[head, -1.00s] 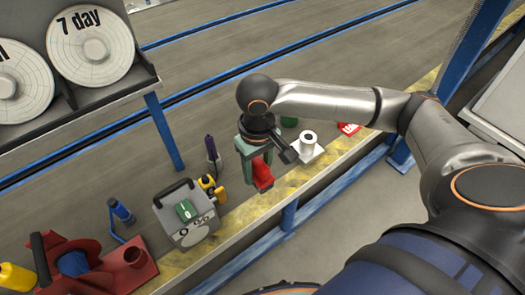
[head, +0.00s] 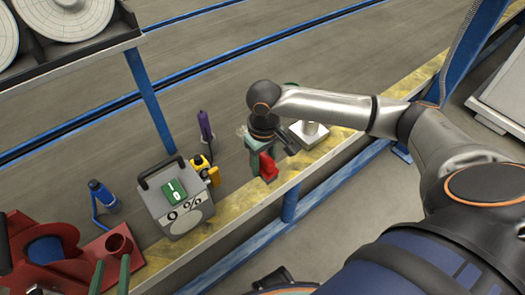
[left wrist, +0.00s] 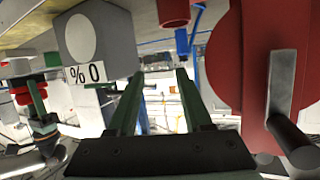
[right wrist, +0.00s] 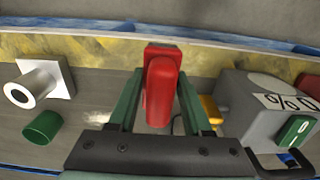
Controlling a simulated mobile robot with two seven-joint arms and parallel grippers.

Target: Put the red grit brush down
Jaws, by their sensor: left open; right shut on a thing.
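The red grit brush (head: 268,168) is between the fingers of my right gripper (head: 262,158), over the yellow-marked bench edge. In the right wrist view the brush (right wrist: 162,85) stands between both green fingers, which are shut on it. I cannot tell whether its underside touches the bench. The brush also shows small at the left of the left wrist view (left wrist: 32,94). My left gripper (head: 112,263) is at the lower left of the head view, by the red reel base. Its fingers are apart and empty in the left wrist view (left wrist: 158,73).
A grey box with a percent display (head: 183,214) stands left of the brush. A yellow tool (head: 204,168) and a purple tool (head: 205,130) stand behind. A white flanged piece (head: 308,133) and a green cup (right wrist: 43,127) are on the other side. A red reel (head: 40,245) is lower left.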

